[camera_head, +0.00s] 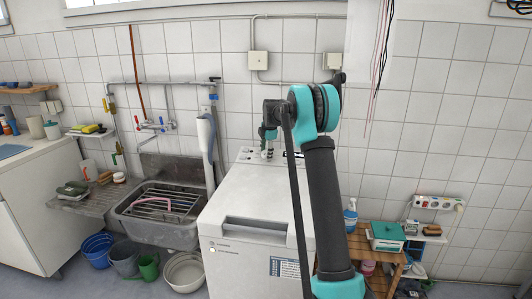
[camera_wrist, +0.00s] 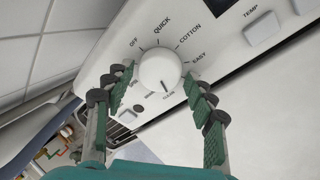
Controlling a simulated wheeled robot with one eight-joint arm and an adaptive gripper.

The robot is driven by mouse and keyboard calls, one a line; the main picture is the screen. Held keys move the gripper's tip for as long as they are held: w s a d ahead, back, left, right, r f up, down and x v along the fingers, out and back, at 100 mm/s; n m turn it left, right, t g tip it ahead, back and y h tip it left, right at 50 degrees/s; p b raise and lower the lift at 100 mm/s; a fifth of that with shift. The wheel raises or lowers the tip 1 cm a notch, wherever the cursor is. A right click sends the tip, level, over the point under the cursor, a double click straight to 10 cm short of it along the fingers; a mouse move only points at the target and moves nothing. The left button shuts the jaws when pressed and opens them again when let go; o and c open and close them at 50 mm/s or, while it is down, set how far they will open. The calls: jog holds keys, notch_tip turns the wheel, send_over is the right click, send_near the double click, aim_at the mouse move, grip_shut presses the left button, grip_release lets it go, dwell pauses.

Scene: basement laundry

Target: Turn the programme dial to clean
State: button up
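The white round programme dial (camera_wrist: 160,68) is on the light control panel (camera_wrist: 215,28) of the washing machine, in the upper middle of the wrist view. OFF, QUICK, COTTON and EASY are printed around its upper side; the small labels below it are too blurred to read surely. A dark mark on the dial points downward, slightly right. My gripper (camera_wrist: 158,82) is open, with one teal-padded finger on each side of the dial; gaps show between pads and dial. In the head view my gripper (camera_head: 268,143) is over the back of the washing machine (camera_head: 250,205), and the dial is hidden.
A button (camera_wrist: 263,29) marked TEMP lies right of the dial. A sink (camera_head: 160,225) stands left of the machine, with a grey-blue hose (camera_head: 206,145) between. A wooden shelf (camera_head: 358,240) is on the right. The machine's top is clear.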

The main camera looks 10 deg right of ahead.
jog(key=shift+o, duration=0.3)
jog(key=v, duration=1.2)
